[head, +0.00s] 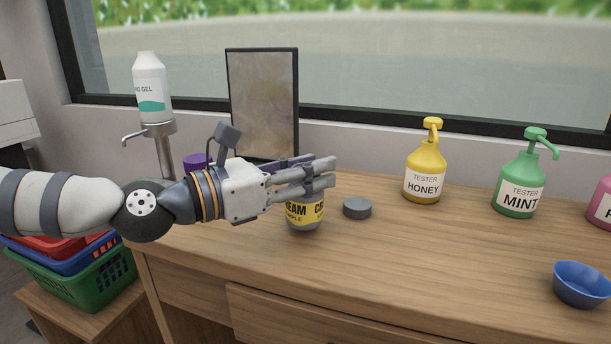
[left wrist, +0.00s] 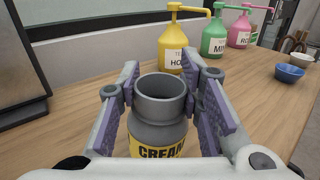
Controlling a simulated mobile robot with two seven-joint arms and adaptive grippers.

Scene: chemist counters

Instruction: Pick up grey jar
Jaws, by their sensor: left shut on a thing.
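The grey jar (head: 305,213) has a yellow label with "CREAM" on it and stands upright on the wooden counter. In the left wrist view the jar (left wrist: 160,108) has an open, lidless mouth and sits between the two purple-padded fingers. My left gripper (head: 318,175) is shut on the upper part of the jar, reaching in from the left. The fingers hide the jar's rim in the head view. A round grey lid (head: 357,208) lies on the counter just right of the jar, apart from it. My right gripper is not in view.
A yellow honey pump bottle (head: 424,172), a green mint bottle (head: 521,183) and a pink bottle (head: 601,205) stand to the right. A blue bowl (head: 581,285) is at the front right. A framed panel (head: 263,105) stands behind my gripper. The counter's middle is clear.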

